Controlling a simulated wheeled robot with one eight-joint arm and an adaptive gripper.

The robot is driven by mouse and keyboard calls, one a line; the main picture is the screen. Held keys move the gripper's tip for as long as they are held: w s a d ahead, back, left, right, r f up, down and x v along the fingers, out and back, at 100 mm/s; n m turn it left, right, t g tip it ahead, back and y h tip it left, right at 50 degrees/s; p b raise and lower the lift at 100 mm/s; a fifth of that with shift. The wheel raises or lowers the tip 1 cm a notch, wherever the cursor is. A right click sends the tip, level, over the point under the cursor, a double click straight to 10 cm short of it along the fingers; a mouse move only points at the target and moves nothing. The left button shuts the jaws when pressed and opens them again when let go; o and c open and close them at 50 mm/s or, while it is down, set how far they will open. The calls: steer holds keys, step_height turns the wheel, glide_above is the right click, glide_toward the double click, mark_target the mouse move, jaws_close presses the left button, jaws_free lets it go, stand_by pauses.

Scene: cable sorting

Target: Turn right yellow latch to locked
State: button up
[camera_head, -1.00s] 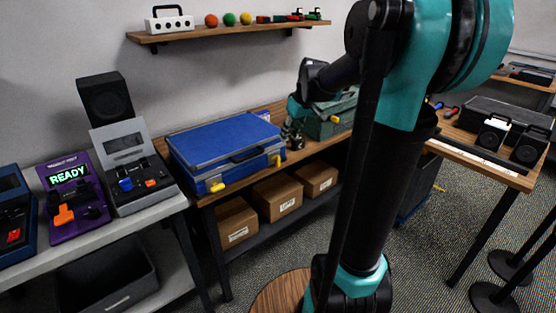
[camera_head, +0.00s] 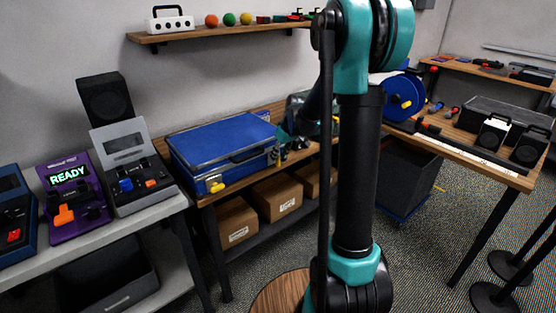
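The blue case (camera_head: 225,145) lies closed on the wooden bench, with a dark handle on its front. Its left yellow latch (camera_head: 216,187) shows clearly at the front left corner. My gripper (camera_head: 284,151) is small and dark at the case's front right corner, beside the place of the right yellow latch. The gripper mostly hides that latch, so I cannot tell its angle or whether the gripper touches it. The finger opening is too small to make out. The green case behind is largely hidden by my arm.
A shelf (camera_head: 160,38) with coloured balls hangs above the bench. Cardboard boxes (camera_head: 277,197) stand underneath. Devices, one a purple console (camera_head: 72,198), fill the left table. A blue reel (camera_head: 402,97) and speakers stand on the right bench. Floor at right is partly open.

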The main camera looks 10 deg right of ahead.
steer(key=shift+x, duration=1.45)
jaws_close()
